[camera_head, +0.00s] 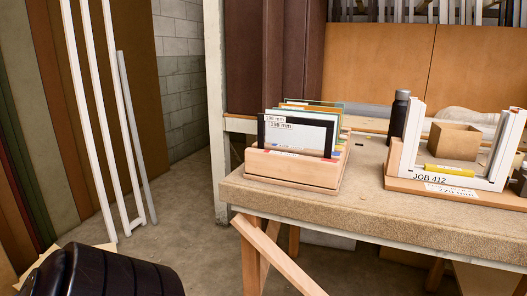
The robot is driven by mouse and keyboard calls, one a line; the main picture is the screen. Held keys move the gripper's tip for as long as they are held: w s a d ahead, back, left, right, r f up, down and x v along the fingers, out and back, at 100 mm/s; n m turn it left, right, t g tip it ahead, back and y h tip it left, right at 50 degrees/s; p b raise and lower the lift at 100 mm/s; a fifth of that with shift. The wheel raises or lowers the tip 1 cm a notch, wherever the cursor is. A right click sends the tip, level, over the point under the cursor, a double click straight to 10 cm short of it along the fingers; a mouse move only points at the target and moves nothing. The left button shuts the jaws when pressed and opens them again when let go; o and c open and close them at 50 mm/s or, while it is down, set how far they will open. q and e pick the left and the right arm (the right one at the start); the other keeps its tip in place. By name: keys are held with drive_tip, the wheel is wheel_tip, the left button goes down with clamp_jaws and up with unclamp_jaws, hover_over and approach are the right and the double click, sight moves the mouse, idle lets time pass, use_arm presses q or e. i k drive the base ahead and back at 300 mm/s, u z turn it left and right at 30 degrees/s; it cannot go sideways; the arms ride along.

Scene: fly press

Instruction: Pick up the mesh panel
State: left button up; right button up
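A wooden box rack (293,168) stands near the left end of the carpeted workbench and holds several thin upright panels. The front panel (297,135) has a black border, a pale middle and a label reading 198 mm. Behind it only the top and side edges of other panels show, with green, orange and grey rims. I cannot tell which of these is the mesh panel; no mesh texture is clear. Neither of my grippers can be seen.
The workbench (390,215) also carries a white frame fixture (470,182) marked JOB 412, a cardboard-coloured box (454,140) and a dark bottle (398,117). White strips (90,120) lean at left.

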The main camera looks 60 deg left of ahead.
sight(304, 136)
drive_tip(key=u, duration=1)
drive_tip(key=i, duration=0.4)
